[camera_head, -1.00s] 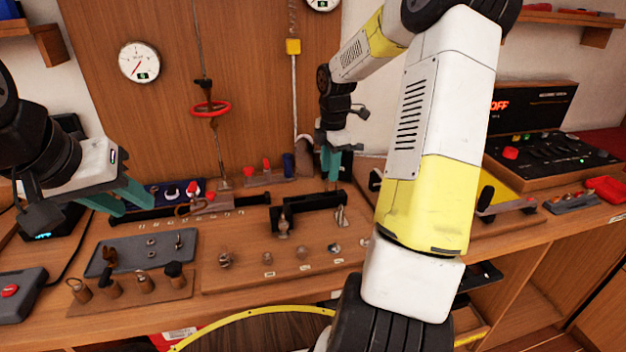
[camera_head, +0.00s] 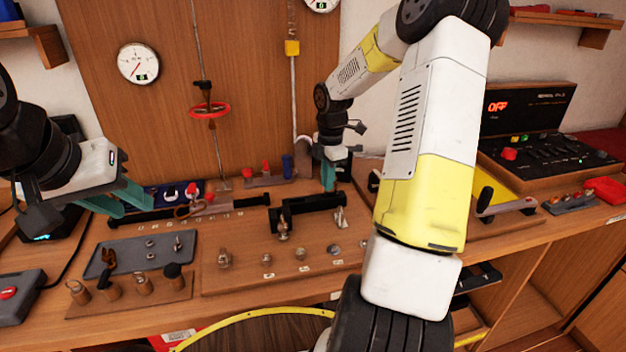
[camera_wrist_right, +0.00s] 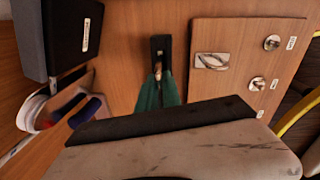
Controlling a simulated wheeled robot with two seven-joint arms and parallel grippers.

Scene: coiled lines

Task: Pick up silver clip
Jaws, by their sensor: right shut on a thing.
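My right gripper (camera_head: 328,180) points down at the back of the bench, behind the black bracket (camera_head: 312,206). In the right wrist view its teal fingers (camera_wrist_right: 158,88) are together on a small metallic piece, the silver clip (camera_wrist_right: 158,69), at a black slotted holder (camera_wrist_right: 160,47). Most of the clip is hidden by the fingers and the holder. I cannot tell whether it is clear of the holder. My left gripper (camera_head: 120,199) is open and empty above the left of the bench.
A wooden board (camera_head: 235,282) with several labelled metal fittings lies in front of the bracket. A grey tray (camera_head: 130,256) and a row of stamp-like tools (camera_head: 143,284) stand at left. A control console (camera_head: 535,125) stands at right. A red-ringed vertical rod (camera_head: 210,109) rises behind.

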